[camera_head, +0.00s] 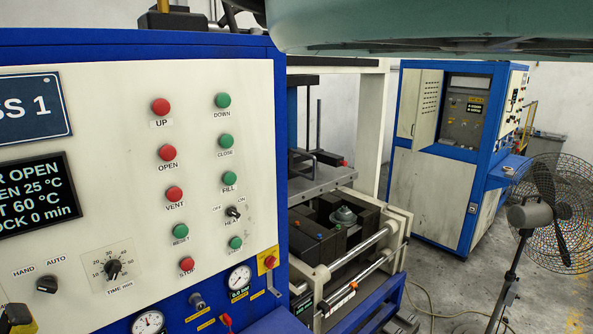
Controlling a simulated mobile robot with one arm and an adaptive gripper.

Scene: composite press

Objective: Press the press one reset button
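The press one panel (90,190) fills the left side in the head view, with a "SS 1" sign (30,110) cut off by the frame edge. The green reset button (180,231) sits low in the middle column, below the red vent button (174,194) and above the red stop button (187,265). Its label reads RESET and nothing covers it. My gripper is not clearly in view. A large grey-green part, probably of my arm, crosses the top right.
More green buttons, including fill (229,178), and a heat switch (233,212) stand to the right of reset. A timer knob (113,270) is lower left. The open press (340,220), another blue-white machine (445,170) and a fan (550,210) stand further right.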

